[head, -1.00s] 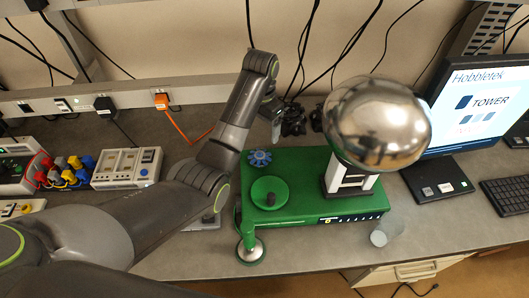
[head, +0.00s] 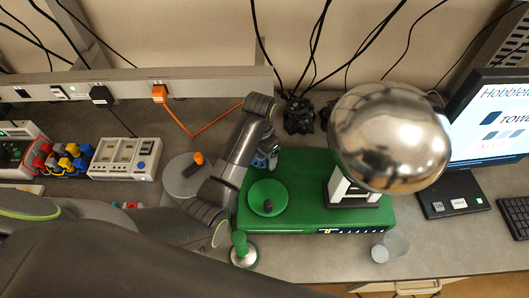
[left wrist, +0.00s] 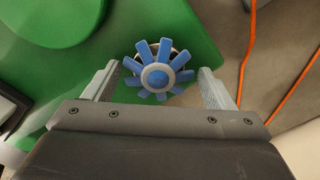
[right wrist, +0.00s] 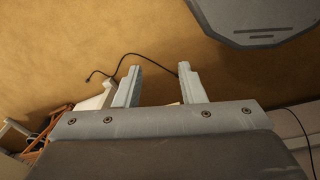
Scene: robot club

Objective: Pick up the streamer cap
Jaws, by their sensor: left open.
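The streamer cap appears to be the blue, spoked wheel-like piece (left wrist: 158,78) with a pale ring and blue centre. In the left wrist view it lies between the two fingers of my left gripper (left wrist: 158,70), with a gap on each side. The gripper is open and not touching it. In the head view the left gripper (head: 268,152) is over the back-left corner of the green base (head: 300,212), and the arm mostly hides the cap. My right gripper (right wrist: 157,64) is open and empty, away from the table, and shows only in the right wrist view.
A large shiny metal dome (head: 390,135) stands on the green base, right of my left gripper. A green dish (head: 283,190) lies on the base. A grey disc with an orange knob (head: 198,158) is to the left. A clear cup (head: 391,247) lies in front.

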